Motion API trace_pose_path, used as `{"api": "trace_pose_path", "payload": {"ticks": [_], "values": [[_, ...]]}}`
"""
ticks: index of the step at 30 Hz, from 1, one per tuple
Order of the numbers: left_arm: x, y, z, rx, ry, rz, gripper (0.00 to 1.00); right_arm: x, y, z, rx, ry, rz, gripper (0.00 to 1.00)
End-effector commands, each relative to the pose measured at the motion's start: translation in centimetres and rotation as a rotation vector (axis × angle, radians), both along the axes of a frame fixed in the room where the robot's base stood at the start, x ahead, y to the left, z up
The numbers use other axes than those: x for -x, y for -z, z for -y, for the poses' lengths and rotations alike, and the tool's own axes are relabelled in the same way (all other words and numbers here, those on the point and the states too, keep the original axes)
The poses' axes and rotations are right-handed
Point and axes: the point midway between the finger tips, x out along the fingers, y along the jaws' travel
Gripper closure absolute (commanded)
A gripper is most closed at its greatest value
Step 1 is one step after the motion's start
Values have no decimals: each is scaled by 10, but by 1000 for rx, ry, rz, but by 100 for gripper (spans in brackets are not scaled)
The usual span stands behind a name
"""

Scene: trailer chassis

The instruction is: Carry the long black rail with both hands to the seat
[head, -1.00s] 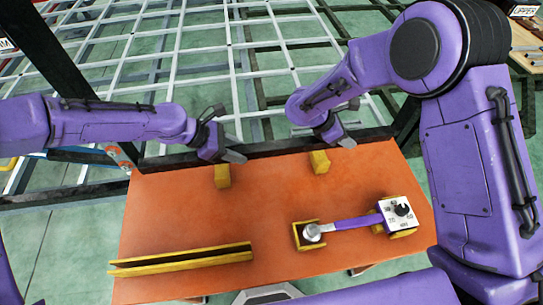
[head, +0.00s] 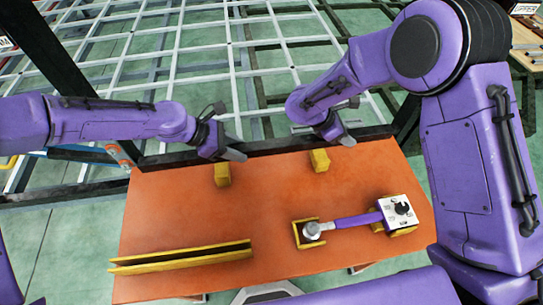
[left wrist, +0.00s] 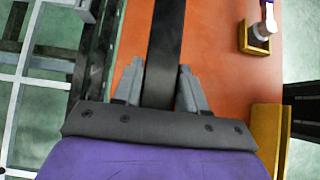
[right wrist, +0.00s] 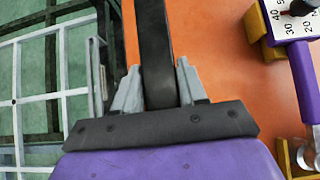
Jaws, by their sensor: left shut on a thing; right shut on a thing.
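The long black rail (left wrist: 165,50) lies between the fingers of my left gripper (left wrist: 160,85), which is shut on it. The rail also runs through my right gripper (right wrist: 158,82) in the right wrist view, and that one is shut on it too. In the head view, my left gripper (head: 233,153) and right gripper (head: 343,138) are at the table's far edge. There the rail is hard to tell from the dark beam behind it. Two yellow blocks (head: 222,175) (head: 319,161) stand on the orange table (head: 180,215) just in front.
A yellow slotted channel (head: 180,259) lies at the table's front left. A purple-handled wrench (head: 355,221) rests in yellow holders (head: 307,243) at the right. The white grid frame (head: 230,60) lies beyond the table. A dark upright post (head: 60,60) stands at the left.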

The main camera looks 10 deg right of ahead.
Motion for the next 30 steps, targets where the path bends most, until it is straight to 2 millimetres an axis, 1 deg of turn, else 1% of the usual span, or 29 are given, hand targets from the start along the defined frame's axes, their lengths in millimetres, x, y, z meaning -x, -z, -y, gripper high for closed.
{"api": "trace_pose_path", "payload": {"ticks": [13,30], "values": [[-1,-4,0,2,-1,4,100,-1,-3,0,1,0,1,100],[-1,-38,0,1,-1,4,100,-1,-37,1,3,0,1,100]]}}
